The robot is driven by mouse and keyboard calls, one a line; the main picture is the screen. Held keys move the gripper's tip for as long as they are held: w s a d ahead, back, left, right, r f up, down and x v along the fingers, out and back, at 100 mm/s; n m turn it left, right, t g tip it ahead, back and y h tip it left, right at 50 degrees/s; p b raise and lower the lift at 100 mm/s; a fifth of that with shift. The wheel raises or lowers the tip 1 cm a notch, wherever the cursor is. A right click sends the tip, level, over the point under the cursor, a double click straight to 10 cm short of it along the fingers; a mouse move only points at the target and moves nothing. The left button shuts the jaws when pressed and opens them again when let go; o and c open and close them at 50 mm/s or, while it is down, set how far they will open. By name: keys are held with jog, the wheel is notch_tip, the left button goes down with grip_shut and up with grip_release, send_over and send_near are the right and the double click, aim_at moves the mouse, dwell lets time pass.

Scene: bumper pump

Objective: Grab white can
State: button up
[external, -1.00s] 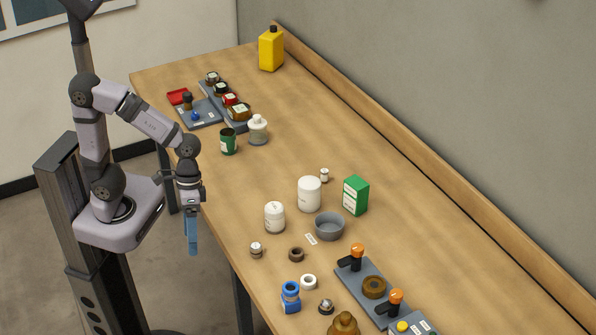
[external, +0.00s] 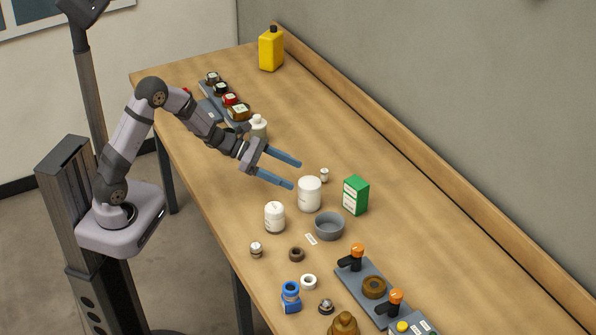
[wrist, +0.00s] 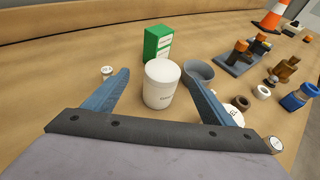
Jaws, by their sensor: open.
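A large white can (external: 310,194) stands upright on the wooden table near its middle. In the wrist view the same white can (wrist: 161,84) stands ahead of my gripper, between the lines of its two fingers. A smaller white container (external: 274,217) stands to its lower left in the external view. My gripper (external: 297,174) is open and empty, with blue fingers spread wide. In the external view its fingertips are just left of and above the large can. In the wrist view my gripper (wrist: 168,95) has one finger on each side of the can; I cannot tell whether either touches it.
A green box (external: 356,195) and a grey bowl (external: 329,226) stand close to the can's right. A small silver-white piece (external: 324,175) stands just behind it. A white bottle (external: 258,127) is behind my gripper.

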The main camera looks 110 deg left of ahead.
aim_at(310, 187)
notch_tip(310, 187, down, 2)
jog(key=shift+w+f, duration=0.1)
jog(key=shift+p+x, duration=0.35)
jog(key=shift+x, duration=0.75)
jog(key=shift+w+d+p, duration=0.2)
jog(key=shift+w+p, duration=0.2)
jog(key=shift+w, duration=0.1)
jog(key=shift+p+x, duration=0.85)
jog(key=shift+x, duration=1.3)
jog(key=c, duration=1.4)
jog(key=shift+c, duration=0.3)
jog(key=shift+r, duration=0.25)
